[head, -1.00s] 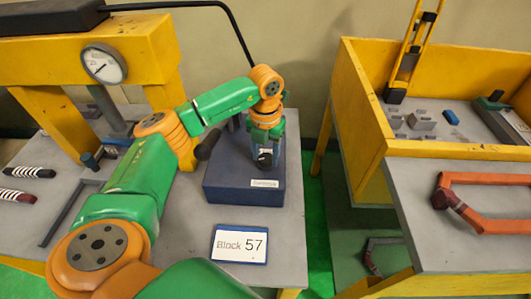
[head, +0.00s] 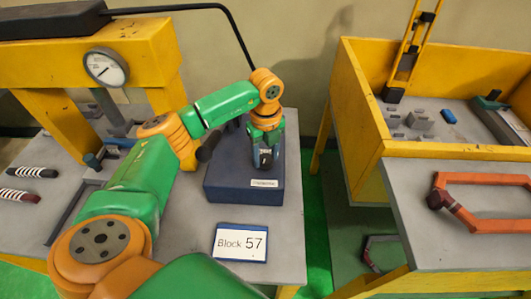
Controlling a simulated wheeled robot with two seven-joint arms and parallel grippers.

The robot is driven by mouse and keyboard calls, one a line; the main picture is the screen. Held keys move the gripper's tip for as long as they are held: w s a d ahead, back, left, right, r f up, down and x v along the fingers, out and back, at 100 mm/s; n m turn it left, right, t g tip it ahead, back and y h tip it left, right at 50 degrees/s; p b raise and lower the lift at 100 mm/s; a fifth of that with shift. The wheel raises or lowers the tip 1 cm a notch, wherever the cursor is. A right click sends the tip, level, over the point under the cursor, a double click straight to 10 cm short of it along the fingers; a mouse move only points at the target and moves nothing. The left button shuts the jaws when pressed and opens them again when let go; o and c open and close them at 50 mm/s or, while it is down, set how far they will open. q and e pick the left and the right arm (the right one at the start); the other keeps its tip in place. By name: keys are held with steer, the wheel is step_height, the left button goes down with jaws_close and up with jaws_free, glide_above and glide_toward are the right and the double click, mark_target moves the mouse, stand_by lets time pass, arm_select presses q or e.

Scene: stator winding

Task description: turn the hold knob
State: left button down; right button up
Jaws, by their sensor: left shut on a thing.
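The hold knob, a small dark piece (head: 265,157) with a light mark, shows between the fingers of my left gripper (head: 265,162). It sits above a dark blue box (head: 225,188) with a small white label on its front edge. My left gripper points down and is shut on the knob. The fingers hide most of the knob. My right gripper is not in the view.
A "Block 57" sign (head: 241,243) lies in front of the box. A yellow press frame with a round gauge (head: 106,67) stands at the left. Striped coil pieces (head: 32,172) lie at the left edge. A yellow-walled bench (head: 365,110) stands at the right.

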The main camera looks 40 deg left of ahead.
mark_target(266, 158)
arm_select(q)
steer(key=shift+n, duration=1.2)
steer(key=shift+c, duration=1.4)
jaws_free()
step_height(266, 158, up, 7)
steer(key=shift+f+b, duration=0.2)
steer(key=shift+b, duration=0.45)
steer(key=shift+r, duration=0.3)
